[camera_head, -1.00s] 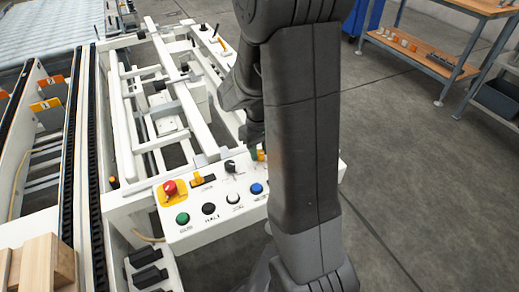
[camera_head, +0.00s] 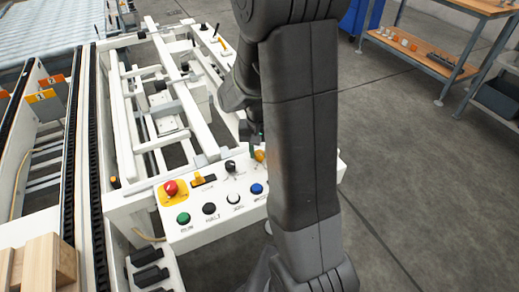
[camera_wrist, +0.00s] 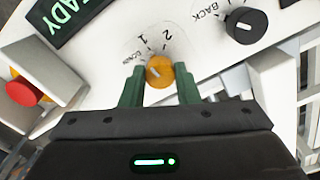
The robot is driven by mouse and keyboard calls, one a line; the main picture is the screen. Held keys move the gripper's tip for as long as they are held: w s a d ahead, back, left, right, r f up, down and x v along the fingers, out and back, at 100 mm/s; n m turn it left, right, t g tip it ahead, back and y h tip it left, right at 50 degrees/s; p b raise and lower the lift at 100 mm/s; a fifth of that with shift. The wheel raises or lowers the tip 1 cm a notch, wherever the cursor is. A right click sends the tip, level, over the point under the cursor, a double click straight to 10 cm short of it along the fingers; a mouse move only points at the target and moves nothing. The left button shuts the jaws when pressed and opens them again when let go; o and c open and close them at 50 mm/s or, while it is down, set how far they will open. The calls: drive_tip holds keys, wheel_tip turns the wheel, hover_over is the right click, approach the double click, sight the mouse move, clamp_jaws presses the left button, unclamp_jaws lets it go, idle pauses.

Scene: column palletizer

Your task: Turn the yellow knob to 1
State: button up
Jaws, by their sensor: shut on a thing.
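The yellow knob (camera_wrist: 159,71) sits on the white control panel (camera_wrist: 105,60), between my gripper's two green fingers in the wrist view. My gripper (camera_wrist: 161,67) is shut on it, with one finger on either side. Printed marks "1", "2" and "DOWN" stand beyond the knob; I cannot tell exactly which mark the pointer meets. In the head view the knob (camera_head: 259,156) shows just left of my arm, partly hidden, with a bit of green finger beside it.
A black knob (camera_wrist: 246,25) marked "BACK" is at the upper right. A red emergency button (camera_head: 170,187) and a "READY" display (camera_wrist: 65,20) are to the left. Green, black, white and blue buttons line the panel's front. White conveyor frames lie behind; open floor is at right.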

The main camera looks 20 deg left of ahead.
sight(259, 153)
drive_tip(key=shift+m, duration=0.5)
drive_tip(key=o, duration=1)
drive_tip(key=shift+c, duration=0.2)
wheel_tip(259, 153, up, 14)
drive_tip(key=p, duration=0.1)
drive_tip(key=shift+p, duration=0.4)
drive_tip(key=shift+f, duration=0.15)
wheel_tip(259, 153, down, 14)
drive_tip(key=shift+r+b, duration=0.1)
drive_tip(key=shift+b, duration=0.75)
